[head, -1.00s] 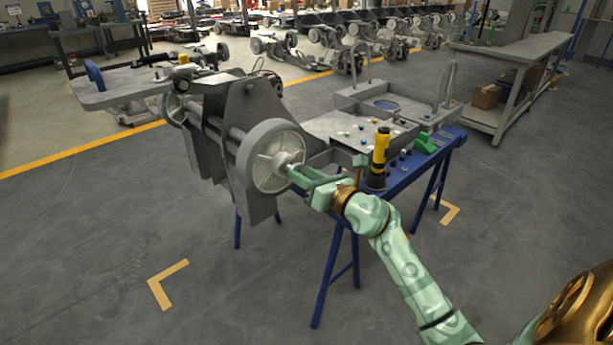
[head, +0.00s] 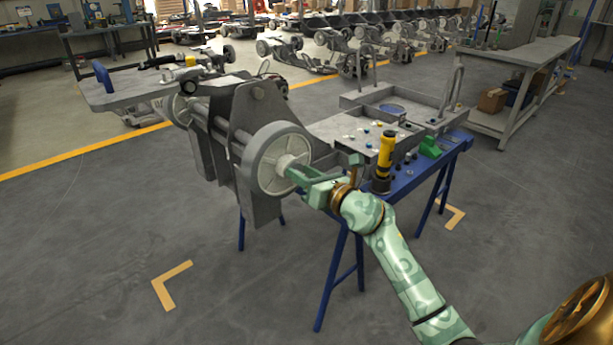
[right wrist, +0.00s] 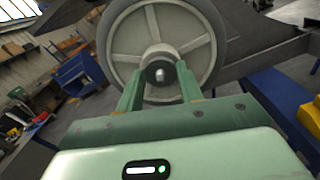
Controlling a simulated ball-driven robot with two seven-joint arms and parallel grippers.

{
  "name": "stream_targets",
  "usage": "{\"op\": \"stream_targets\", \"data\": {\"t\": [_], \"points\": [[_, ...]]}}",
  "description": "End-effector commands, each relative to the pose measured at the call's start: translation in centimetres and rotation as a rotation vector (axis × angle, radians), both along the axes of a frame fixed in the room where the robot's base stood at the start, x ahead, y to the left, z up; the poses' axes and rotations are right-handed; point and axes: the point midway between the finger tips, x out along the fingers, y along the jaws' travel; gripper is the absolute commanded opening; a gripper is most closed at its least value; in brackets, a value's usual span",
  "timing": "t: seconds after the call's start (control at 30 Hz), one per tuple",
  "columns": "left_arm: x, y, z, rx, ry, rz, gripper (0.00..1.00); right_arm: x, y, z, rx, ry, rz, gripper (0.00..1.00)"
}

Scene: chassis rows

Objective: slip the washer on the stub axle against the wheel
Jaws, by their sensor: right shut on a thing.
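The spoked grey wheel (head: 262,158) stands on the side of the grey chassis, its hub facing my right arm. It also fills the top of the right wrist view (right wrist: 204,22). The light tip of the stub axle (right wrist: 160,75) shows at the hub's centre. A dark ring, the washer (right wrist: 151,74), surrounds this tip between my fingers. My right gripper (head: 290,171) is shut on the washer at the hub. Its green fingers also show in the wrist view (right wrist: 160,82). I cannot tell whether the washer touches the wheel. My left gripper is out of view.
A blue trestle table (head: 400,183) stands right of the wheel, close behind my right forearm. It bears a yellow-black tool (head: 384,160), a green object (head: 430,147) and a grey tray (head: 352,142) with small parts. Open floor lies in front.

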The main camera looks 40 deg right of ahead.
Motion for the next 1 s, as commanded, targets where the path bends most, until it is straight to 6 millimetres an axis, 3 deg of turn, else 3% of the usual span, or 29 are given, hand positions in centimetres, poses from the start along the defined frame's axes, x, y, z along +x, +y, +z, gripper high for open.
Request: {"op": "stream_targets", "data": {"t": [0.1, 0.13, 0.2, 0.53, 0.63, 1.0], "points": [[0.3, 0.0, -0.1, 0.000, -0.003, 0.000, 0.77, 0.3, 0.0, 0.0, 0.000, 0.000, 0.000, 0.12], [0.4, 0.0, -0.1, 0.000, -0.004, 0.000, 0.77, 0.3, 0.0, 0.0, 0.000, 0.000, 0.000, 0.45], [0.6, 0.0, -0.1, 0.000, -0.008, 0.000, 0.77, 0.2, 0.0, 0.0, 0.000, 0.000, 0.000, 0.62], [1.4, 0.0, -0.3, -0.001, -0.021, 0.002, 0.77, 0.2, 0.0, 0.0, 0.000, 0.001, 0.000, 0.62], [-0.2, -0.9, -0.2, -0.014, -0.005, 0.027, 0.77, -0.1, 0.0, 0.0, 0.000, 0.002, 0.001, 0.62], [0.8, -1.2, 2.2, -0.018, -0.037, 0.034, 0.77, -10.0, -0.8, 0.1, 0.000, 0.003, 0.001, 0.62]]}}
